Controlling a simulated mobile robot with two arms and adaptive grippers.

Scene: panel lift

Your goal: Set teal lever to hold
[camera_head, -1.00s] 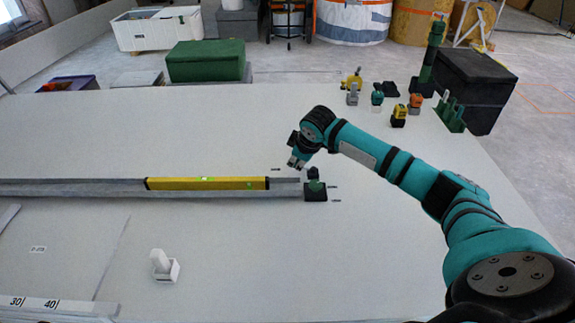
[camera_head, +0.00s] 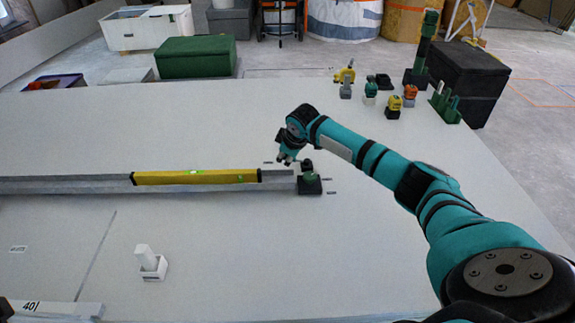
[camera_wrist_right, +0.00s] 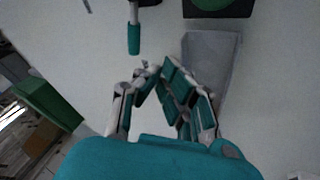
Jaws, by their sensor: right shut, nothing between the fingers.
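In the right wrist view the teal lever (camera_wrist_right: 134,38) is a teal grip on a thin grey rod, coming from a dark mount cut off at the top edge. A black base with a green round part (camera_wrist_right: 218,4) sits to its right. In the head view the small dark fixture with green (camera_head: 309,185) stands at the right end of the rail; the lever is too small to make out there. My right gripper (camera_head: 286,158) is just beyond and left of this fixture. In the wrist view its fingers (camera_wrist_right: 153,68) are shut and empty, a little below the teal grip, apart from it in the picture.
A grey rail (camera_head: 80,186) with a yellow level (camera_head: 195,177) runs left from the fixture. A white post on a base (camera_head: 149,262) stands nearer. Several coloured small items and a black box (camera_head: 466,80) are at the back right. The panel between is mostly clear.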

